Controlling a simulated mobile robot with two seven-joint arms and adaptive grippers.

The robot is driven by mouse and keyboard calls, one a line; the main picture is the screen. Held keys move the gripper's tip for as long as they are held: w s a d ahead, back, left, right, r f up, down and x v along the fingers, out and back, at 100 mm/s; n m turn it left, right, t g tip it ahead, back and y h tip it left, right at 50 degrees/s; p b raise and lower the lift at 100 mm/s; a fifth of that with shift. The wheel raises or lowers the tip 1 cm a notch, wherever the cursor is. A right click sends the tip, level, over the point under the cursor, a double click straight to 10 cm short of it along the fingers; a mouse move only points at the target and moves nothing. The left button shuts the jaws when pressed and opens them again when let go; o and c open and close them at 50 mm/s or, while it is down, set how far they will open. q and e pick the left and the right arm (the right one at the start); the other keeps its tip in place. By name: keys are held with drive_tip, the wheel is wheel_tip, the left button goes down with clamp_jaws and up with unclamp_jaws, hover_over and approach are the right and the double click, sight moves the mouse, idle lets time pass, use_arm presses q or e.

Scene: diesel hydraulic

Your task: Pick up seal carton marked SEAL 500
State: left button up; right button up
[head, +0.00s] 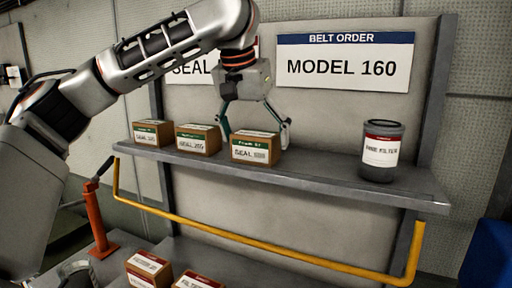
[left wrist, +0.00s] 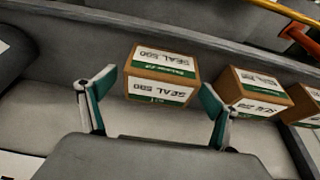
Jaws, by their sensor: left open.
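The SEAL 500 carton (head: 254,152), a brown box with a green and white label, stands on the grey shelf, rightmost of three cartons. In the left wrist view the same carton (left wrist: 160,75) appears upside down with SEAL 500 legible. My left gripper (head: 257,131) comes down from above at this carton. Its fingers are spread wide, one towards each side of the carton, and nothing is gripped. In the left wrist view the carton lies beyond and between the open fingertips (left wrist: 157,84); contact cannot be told. My right gripper is not in view.
Two similar cartons stand to the left, the middle one (head: 198,140) close by and another (head: 153,133) farther left. A dark filter canister (head: 381,151) stands at the shelf's right. A yellow rail (head: 260,243) runs below the shelf (head: 320,178). The back panel rises behind.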

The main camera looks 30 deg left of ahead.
use_arm(q)
drive_tip(key=shift+x, duration=1.15)
drive_tip(key=c, duration=1.4)
drive_tip(key=shift+r, duration=0.1)
drive_tip(key=shift+c, duration=0.2)
drive_tip(key=shift+a, duration=0.1)
